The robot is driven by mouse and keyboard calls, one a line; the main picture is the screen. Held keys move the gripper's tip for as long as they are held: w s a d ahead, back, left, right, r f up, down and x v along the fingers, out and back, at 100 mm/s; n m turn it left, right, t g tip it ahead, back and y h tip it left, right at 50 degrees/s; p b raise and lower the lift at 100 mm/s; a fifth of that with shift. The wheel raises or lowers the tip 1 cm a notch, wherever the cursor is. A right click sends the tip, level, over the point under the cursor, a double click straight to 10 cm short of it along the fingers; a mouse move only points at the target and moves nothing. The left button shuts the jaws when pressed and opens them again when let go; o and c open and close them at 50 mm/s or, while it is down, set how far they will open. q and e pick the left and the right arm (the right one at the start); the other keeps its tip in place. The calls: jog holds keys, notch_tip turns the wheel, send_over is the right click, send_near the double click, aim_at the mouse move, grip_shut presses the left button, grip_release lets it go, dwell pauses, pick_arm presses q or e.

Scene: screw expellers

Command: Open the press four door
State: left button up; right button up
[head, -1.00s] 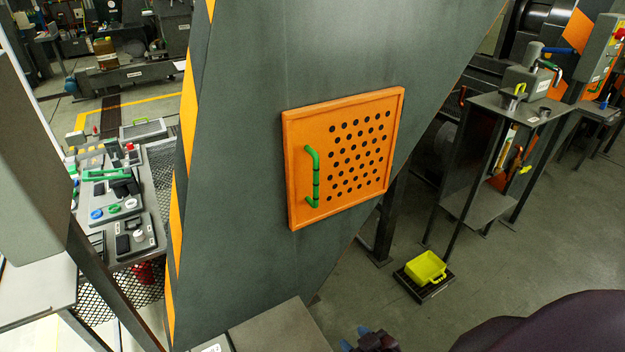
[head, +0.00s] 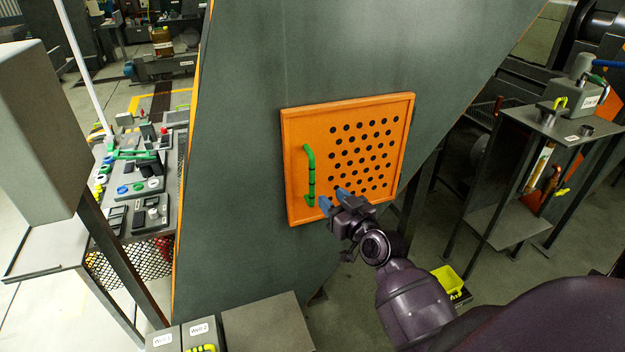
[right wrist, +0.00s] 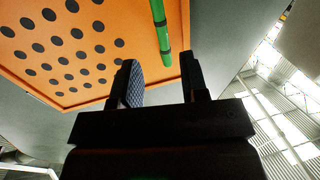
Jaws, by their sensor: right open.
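The orange door (head: 346,118) with rows of dark holes is set in a dark grey sloped panel and looks shut. Its green handle (head: 310,176) stands upright along the door's left side. My right gripper (head: 334,196) is open, in front of the door's lower part, just right of the handle's lower end. In the right wrist view, the door (right wrist: 110,18) fills the upper left, and the green handle (right wrist: 161,35) reaches down between the open fingers (right wrist: 160,80). I cannot tell whether they touch it. My left gripper is out of view.
A control table (head: 130,190) with buttons is at the left. A metal stand (head: 545,125) is at the right.

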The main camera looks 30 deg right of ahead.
aim_at(313, 181)
jog(key=w, duration=0.9)
jog(key=shift+w+d, duration=0.1)
jog(key=shift+w, duration=0.15)
grip_shut()
